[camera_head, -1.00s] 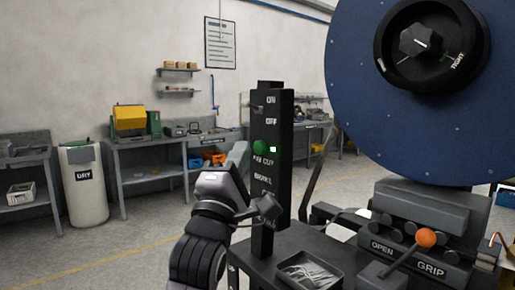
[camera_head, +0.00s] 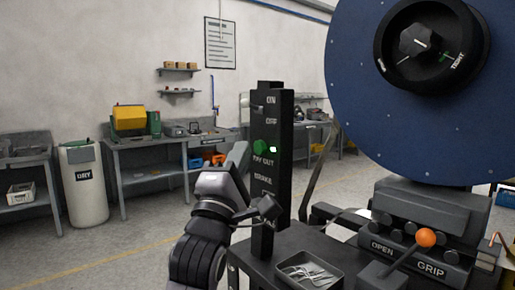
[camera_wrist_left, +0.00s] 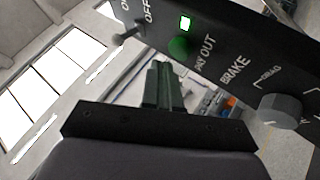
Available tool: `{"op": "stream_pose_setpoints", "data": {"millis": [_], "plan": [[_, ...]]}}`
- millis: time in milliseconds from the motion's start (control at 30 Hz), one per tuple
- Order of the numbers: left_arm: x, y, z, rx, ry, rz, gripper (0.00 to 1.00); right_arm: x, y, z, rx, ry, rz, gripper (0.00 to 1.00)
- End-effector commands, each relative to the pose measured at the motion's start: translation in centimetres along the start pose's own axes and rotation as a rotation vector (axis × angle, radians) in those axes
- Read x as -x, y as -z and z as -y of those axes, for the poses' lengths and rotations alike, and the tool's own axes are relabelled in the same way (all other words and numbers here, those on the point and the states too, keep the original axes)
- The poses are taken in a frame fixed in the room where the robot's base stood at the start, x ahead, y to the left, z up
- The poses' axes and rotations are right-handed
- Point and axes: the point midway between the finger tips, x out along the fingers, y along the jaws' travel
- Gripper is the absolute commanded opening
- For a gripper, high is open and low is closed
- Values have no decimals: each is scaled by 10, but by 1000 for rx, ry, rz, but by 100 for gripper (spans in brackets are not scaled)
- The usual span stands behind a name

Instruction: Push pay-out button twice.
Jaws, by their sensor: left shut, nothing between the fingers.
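The round green pay-out button (camera_head: 261,147) is on a black upright control post (camera_head: 271,190), above the PAY OUT label. A small bright indicator (camera_head: 273,149) glows beside it. In the left wrist view the button (camera_wrist_left: 180,46) and the lit indicator (camera_wrist_left: 186,22) both show. My left gripper (camera_head: 240,150) is just left of the post, with its fingers pointing up toward the button. In the left wrist view my left fingers (camera_wrist_left: 161,68) are shut and empty, and a small gap shows between their tips and the button. My right gripper is not in view.
A switch and ON/OFF labels are above the button; a BRAKE knob (camera_wrist_left: 279,111) is below. A large blue disc (camera_head: 370,110) is at right. A tray (camera_head: 308,271) and an orange-knobbed lever (camera_head: 426,238) are in front. Workbenches line the wall.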

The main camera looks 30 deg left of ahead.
Motion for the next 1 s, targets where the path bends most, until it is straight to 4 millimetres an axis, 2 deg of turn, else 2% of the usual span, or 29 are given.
{"op": "stream_pose_setpoints", "data": {"millis": [1000], "plan": [[-6, -4, 4, 0, 0, 0, 0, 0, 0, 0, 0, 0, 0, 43]]}}
